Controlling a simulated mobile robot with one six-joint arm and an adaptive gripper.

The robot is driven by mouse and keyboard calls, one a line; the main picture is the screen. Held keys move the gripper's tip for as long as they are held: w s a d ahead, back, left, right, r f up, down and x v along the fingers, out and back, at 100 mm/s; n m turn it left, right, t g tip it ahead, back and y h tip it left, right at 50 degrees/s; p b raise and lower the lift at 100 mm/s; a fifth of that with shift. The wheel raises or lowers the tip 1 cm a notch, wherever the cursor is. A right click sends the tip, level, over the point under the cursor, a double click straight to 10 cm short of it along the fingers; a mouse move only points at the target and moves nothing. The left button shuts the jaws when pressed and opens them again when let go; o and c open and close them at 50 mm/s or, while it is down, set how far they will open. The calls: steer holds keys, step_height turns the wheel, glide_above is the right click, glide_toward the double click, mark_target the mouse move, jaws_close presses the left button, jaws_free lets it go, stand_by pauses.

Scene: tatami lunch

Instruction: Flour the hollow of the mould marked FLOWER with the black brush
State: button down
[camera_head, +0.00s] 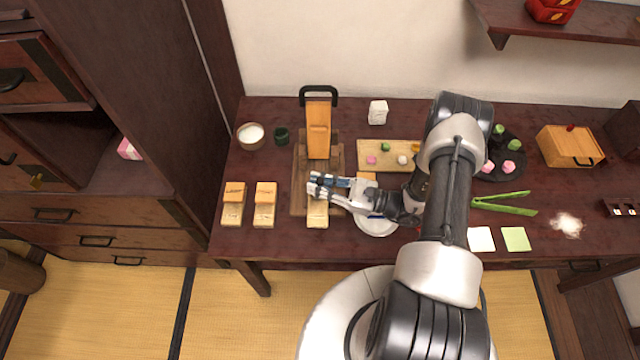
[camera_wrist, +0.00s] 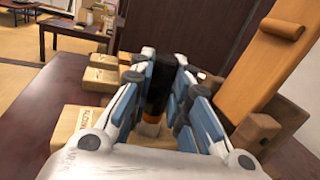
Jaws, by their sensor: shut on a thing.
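My gripper (camera_head: 316,186) is shut on the black brush (camera_wrist: 160,78), which shows in the wrist view between the blue fingers (camera_wrist: 166,62). The brush points down, with an orange-brown band and pale bristles low between the fingers. A pale wooden mould (camera_head: 317,216) lies just in front of the gripper in the head view. In the wrist view the mould (camera_wrist: 82,122) shows part of the word FLOWER on its side. The bristles are close to it; I cannot tell whether they touch. Its hollow is mostly hidden by the fingers.
Two more moulds with orange-brown blocks (camera_head: 234,192) (camera_head: 265,193) stand to the left. An orange hinged board with a black handle (camera_head: 319,130) stands behind. A bowl of white powder (camera_head: 251,133) and a dark green cup (camera_head: 282,136) are at the back left. A white plate (camera_head: 375,227) lies under my arm.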

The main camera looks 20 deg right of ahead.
steer(key=shift+w+a, duration=0.1)
steer(key=shift+a, duration=0.15)
steer(key=shift+w+d, duration=0.1)
steer(key=shift+d, duration=0.15)
steer(key=shift+s+a, duration=0.1)
steer(key=shift+s, duration=0.3)
steer(key=shift+w+b, duration=0.2)
steer(key=shift+b, duration=0.2)
steer(key=shift+r, duration=0.1)
steer(key=shift+r+p, duration=2.95)
steer(key=shift+r, duration=1.05)
step_height(320, 180, up, 12)
steer(key=w+t, duration=0.1)
steer(key=w, duration=0.2)
steer(key=shift+r+m+h, duration=0.25)
steer(key=shift+m+h, duration=0.15)
